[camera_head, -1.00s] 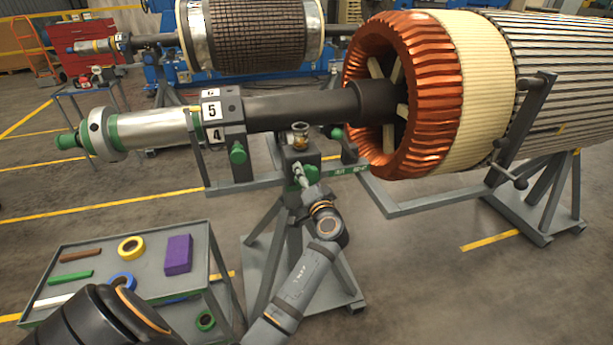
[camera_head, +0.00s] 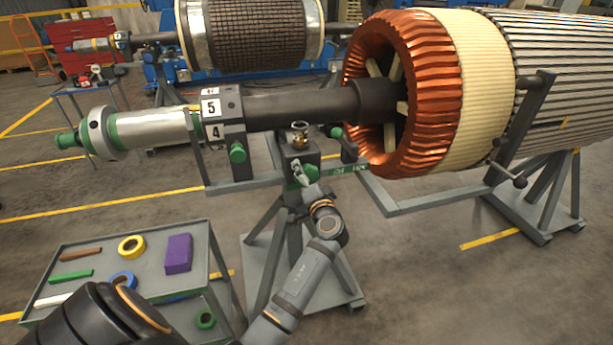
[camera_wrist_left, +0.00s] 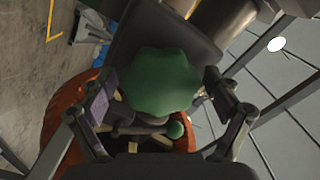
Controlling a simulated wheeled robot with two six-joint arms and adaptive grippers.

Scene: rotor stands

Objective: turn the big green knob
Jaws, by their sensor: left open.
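The big green knob (camera_wrist_left: 160,82) has a lobed rim and fills the middle of the left wrist view. My left gripper (camera_wrist_left: 160,100) is open, with one finger on each side of the knob and visible gaps between. In the head view, my left gripper (camera_head: 303,175) is at the front of the grey stand block, below the small brass-and-glass cup (camera_head: 299,136). There the gripper mostly hides the knob. My right gripper is not in view.
Another green knob (camera_head: 237,152) sits on the shaft clamp to the left. A smaller green knob (camera_wrist_left: 175,129) shows beyond the big one. The copper rotor winding (camera_head: 415,95) is at right. A grey cart (camera_head: 205,255) with tapes and a purple block stands front left.

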